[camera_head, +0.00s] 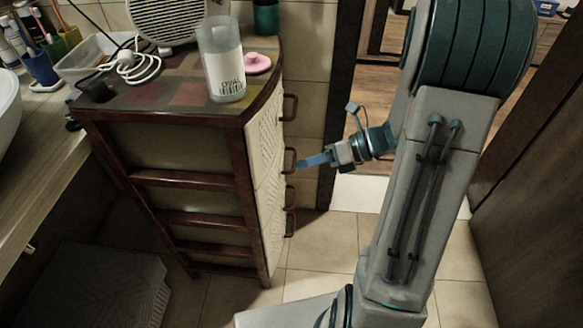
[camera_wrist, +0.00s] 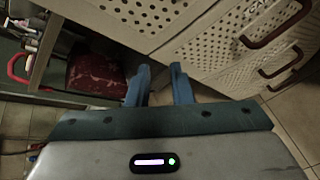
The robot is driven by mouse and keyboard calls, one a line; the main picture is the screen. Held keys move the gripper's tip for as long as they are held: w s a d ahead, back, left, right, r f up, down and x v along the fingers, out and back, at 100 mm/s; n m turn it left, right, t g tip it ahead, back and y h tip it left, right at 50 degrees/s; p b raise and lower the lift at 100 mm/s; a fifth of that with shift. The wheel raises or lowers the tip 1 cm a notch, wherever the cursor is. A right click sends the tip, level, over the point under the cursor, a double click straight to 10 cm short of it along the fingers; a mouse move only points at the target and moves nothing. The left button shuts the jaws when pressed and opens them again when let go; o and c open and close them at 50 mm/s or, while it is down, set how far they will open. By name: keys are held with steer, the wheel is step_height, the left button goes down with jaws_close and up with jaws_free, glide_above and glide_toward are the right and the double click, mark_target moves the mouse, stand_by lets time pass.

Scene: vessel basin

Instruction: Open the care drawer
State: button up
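A dark wooden drawer cabinet (camera_head: 245,165) stands left of centre in the head view, with pale perforated drawer fronts (camera_head: 265,190) facing right. Several dark red loop handles run down the front, among them the top one (camera_head: 290,107) and a second one (camera_head: 291,160). The drawers look shut. My gripper (camera_head: 308,161) is beside the second handle; contact cannot be told. In the wrist view my gripper (camera_wrist: 160,85) has its blue fingers apart, with nothing seen between them. Handles (camera_wrist: 276,24) lie to its right. Partial lettering shows near that handle; I cannot read a drawer name surely.
A grey box (camera_head: 95,290) is on the floor at left. Tiled floor (camera_head: 320,250) is open right of the cabinet.

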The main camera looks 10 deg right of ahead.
mark_target(294, 159)
steer(key=w+d+f+m+t+b, duration=0.3)
steer(key=d+f+m+t, duration=0.15)
steer(key=f+m, duration=0.25)
steer(key=w+d+f+m+t+b, duration=0.3)
steer(key=w+d+f+m, duration=0.15)
steer(key=f+m, duration=0.2)
steer(key=b+x, duration=0.1)
steer(key=x, duration=0.3)
steer(key=b+x, duration=0.1)
steer(key=x, duration=0.3)
steer(key=b+x, duration=0.2)
steer(key=x, duration=0.2)
steer(key=shift+w+a+f, duration=0.1)
steer(key=shift+a+f, duration=0.1)
steer(key=shift+f, duration=0.25)
jaws_close()
